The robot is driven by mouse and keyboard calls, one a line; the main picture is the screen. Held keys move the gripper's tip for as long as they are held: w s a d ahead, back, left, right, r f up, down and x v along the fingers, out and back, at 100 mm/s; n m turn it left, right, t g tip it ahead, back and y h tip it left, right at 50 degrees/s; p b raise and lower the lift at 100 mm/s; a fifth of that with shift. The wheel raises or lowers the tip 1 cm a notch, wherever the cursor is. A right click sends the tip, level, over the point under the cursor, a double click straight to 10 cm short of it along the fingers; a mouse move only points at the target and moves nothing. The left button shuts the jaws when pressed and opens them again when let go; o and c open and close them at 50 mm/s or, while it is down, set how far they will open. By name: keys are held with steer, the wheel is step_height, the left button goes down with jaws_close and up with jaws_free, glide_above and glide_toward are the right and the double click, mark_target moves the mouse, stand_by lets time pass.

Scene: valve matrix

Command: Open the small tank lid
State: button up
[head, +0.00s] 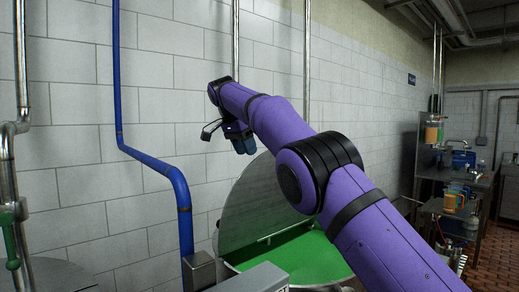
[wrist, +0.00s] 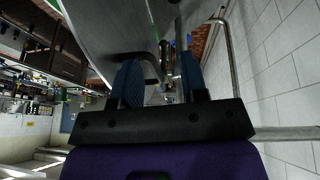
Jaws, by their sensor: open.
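The grey round tank lid (head: 258,200) stands tilted up steeply against the white wall side. Below it the open tank shows a bright green inside (head: 300,262). My gripper (head: 243,146) is above the lid's upper edge, its blue fingers pointing down. In the wrist view my gripper (wrist: 160,68) has its two blue fingers apart. The lid's grey surface (wrist: 105,25) passes close beside the left finger. A dark curved handle-like part shows near that finger; I cannot tell whether the finger touches it. My arm covers the lid's right part in the head view.
A blue pipe (head: 152,160) runs down the wall left of the lid. Grey metal boxes (head: 250,280) stand at the tank's front. A metal pipe (head: 20,130) with a green valve lever (head: 10,240) is at far left. Shelves with orange containers (head: 450,203) stand at the right.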

steer(key=shift+s+a, duration=0.4)
steer(key=shift+a, duration=0.35)
steer(key=shift+s+a, duration=0.35)
steer(key=shift+a, duration=0.45)
steer(key=shift+s+a, duration=0.4)
steer(key=shift+a, duration=0.35)
